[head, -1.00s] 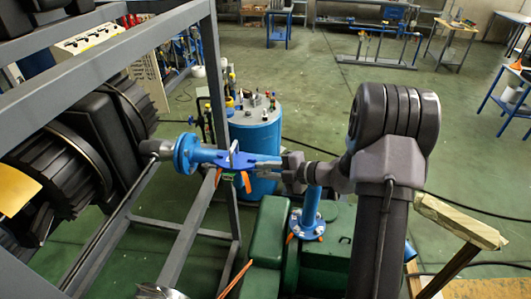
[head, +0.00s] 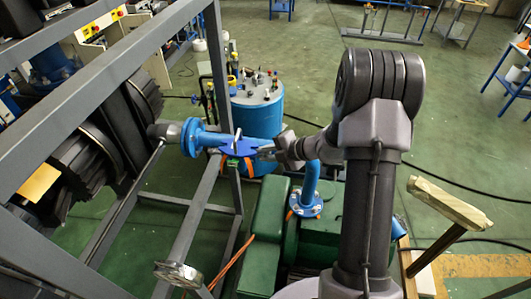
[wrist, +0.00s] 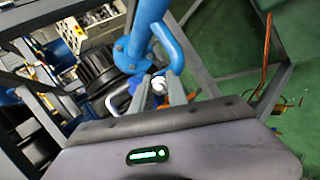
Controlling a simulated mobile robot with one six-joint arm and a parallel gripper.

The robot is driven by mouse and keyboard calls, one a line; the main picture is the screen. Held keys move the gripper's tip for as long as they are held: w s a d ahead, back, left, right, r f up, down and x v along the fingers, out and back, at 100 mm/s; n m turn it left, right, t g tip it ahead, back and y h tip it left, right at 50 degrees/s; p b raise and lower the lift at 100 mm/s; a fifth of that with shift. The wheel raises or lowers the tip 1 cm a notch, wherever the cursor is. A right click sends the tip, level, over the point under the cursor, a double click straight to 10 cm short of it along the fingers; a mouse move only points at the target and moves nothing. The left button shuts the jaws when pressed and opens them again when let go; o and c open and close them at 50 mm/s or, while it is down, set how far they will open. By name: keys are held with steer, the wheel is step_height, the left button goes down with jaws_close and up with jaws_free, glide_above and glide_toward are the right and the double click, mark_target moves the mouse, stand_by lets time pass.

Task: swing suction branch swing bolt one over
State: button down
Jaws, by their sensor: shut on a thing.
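The suction branch is a blue pipe (head: 212,138) that runs right from a flange (head: 190,137) to a dark blue plate-like joint (head: 240,147). A pale metal bolt-like piece (head: 237,138) stands up at this joint, with orange parts below. My gripper (head: 264,150) reaches in from the right at the joint. In the wrist view my gripper (wrist: 158,90) has its two fingers close about a small silvery piece (wrist: 158,84), which looks like the swing bolt. The fingers hide part of it, and which numbered bolt it is cannot be told.
A grey steel frame (head: 110,85) stands close on the left. A blue drum (head: 257,108) stands behind the joint. A green machine (head: 265,235) with an upright blue pipe (head: 306,190) is below and to the right. Open green floor lies behind.

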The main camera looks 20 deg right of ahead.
steer(key=c, duration=1.5)
jaws_free()
steer(key=shift+c, duration=0.2)
